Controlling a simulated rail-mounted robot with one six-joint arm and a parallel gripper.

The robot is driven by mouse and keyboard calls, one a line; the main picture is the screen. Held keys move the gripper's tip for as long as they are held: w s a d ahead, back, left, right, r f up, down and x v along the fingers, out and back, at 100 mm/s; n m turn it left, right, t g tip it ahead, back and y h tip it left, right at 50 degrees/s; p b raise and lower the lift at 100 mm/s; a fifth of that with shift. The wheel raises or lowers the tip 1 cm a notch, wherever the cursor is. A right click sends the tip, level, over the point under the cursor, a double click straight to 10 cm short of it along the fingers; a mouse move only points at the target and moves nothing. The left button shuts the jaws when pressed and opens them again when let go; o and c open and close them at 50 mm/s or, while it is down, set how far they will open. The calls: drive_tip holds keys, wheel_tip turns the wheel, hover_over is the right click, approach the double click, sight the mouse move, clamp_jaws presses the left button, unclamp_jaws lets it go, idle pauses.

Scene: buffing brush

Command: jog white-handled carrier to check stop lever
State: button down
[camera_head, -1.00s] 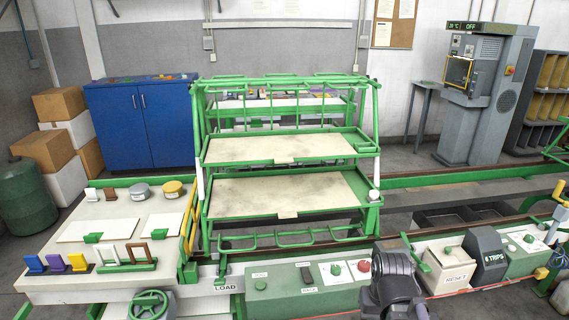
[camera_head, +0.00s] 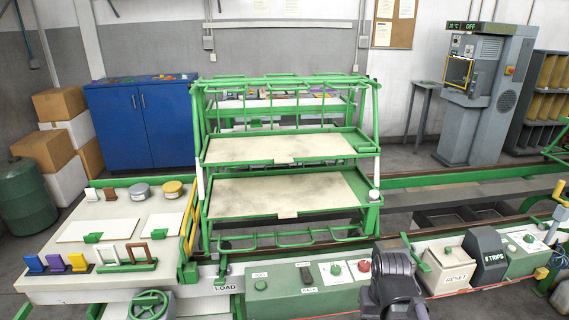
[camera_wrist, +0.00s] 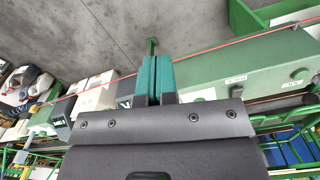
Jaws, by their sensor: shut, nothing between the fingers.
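A green-framed carrier with two beige shelves (camera_head: 280,190) stands on the rails in the middle of the head view. A white grip (camera_head: 200,183) shows on its left post. In front of it is a green control box (camera_head: 285,300) with a black switch (camera_head: 306,276), green buttons and a red button (camera_head: 364,266). My gripper (camera_wrist: 153,62) shows in the wrist view as two teal fingers shut together with nothing between them. A small green T-shaped piece (camera_wrist: 151,44) shows just past the fingertips; I cannot tell if they touch. I cannot identify the check stop lever for certain.
A RESET box (camera_head: 450,278) and a black TRIPS unit (camera_head: 486,258) stand right of my arm. A table with coloured handles (camera_head: 90,240) is at left. A green handwheel (camera_head: 149,305) is at the front. The rails (camera_head: 440,205) right of the carrier look clear.

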drive_tip(key=shift+a, duration=0.1)
idle(0.4)
drive_tip(key=r+n+t+b, duration=0.1)
drive_tip(key=n+t+b, duration=0.3)
drive_tip(key=n+t, duration=0.45)
hover_over(259, 285)
drive_tip(key=shift+a+r+m+t+h, duration=0.1)
drive_tip(key=shift+r+m+t+h, duration=0.15)
drive_tip(key=shift+t+h, duration=0.15)
drive_tip(key=shift+f, duration=0.2)
wheel_tip(259, 285, down, 9)
drive_tip(key=b, duration=0.8)
drive_tip(key=shift+r+b, duration=0.2)
drive_tip(key=shift+b, duration=0.15)
drive_tip(key=shift+f+b, duration=0.45)
